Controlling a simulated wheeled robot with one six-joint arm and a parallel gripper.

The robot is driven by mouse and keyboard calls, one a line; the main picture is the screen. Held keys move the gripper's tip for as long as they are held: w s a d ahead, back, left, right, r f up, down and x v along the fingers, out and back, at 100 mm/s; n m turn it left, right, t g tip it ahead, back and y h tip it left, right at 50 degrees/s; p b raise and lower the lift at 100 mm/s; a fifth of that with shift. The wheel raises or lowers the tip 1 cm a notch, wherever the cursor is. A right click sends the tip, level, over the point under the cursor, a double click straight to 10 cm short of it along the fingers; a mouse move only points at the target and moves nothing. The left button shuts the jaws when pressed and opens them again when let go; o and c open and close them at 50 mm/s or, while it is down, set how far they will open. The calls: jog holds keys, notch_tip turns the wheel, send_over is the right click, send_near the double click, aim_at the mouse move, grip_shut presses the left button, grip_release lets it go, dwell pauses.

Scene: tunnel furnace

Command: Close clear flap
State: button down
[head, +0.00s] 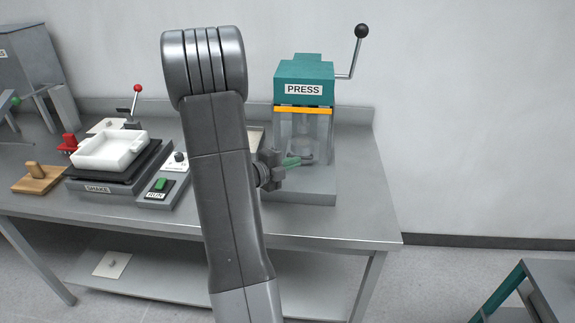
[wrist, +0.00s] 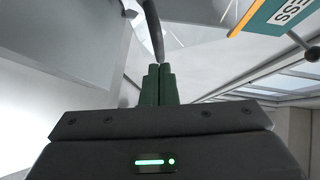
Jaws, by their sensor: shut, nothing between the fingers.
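The teal press (head: 305,80) stands at the right end of the bench. Clear panels (head: 305,125) show below its orange bar, at the front of the press chamber; I cannot tell how far the flap stands open. My gripper (head: 299,160) is at the lower front of these panels, its green fingers pointing right. In the wrist view my gripper (wrist: 158,76) has its fingers together with nothing between them. A dark curved bar (wrist: 153,30) ends right at the fingertips; I cannot tell whether they touch. A pale, see-through surface (wrist: 195,45) lies beyond it.
The press has a lever with a black knob (head: 361,31) at its right. The shaker (head: 110,175) with a white tray (head: 100,155), a RUN switch box (head: 160,187) and a wooden block (head: 38,179) stand left. My arm hides the bench middle. Bare bench (head: 340,225) lies in front.

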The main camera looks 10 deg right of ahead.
jog(key=shift+w+d+f, duration=0.1)
jog(key=shift+w, duration=0.25)
jog(key=b, duration=0.2)
jog(key=f+b, duration=0.1)
jog(key=shift+w+d+f+t+b, duration=0.1)
jog(key=shift+w+f+t+b, duration=0.2)
jog(key=shift+w+b, duration=0.1)
jog(key=w+f+m+b, duration=0.1)
jog(key=b, duration=0.3)
jog(key=w+h+b, duration=0.1)
jog(key=b, duration=0.3)
jog(key=shift+w+d+f+m+t+h, duration=0.2)
jog(key=shift+d+f+m+t+h, duration=0.1)
jog(key=shift+d+f+m+t, duration=0.1)
jog(key=b, duration=0.1)
jog(key=w+b, duration=0.1)
jog(key=b, duration=0.1)
jog(key=shift+w+d+f+m, duration=0.1)
jog(key=shift+d+f+m, duration=0.05)
jog(key=shift+f+m, duration=0.15)
jog(key=shift+w+d+f+b, duration=0.1)
jog(key=shift+w+d+b, duration=0.05)
jog(key=shift+w+b, duration=0.5)
jog(key=shift+s, duration=0.1)
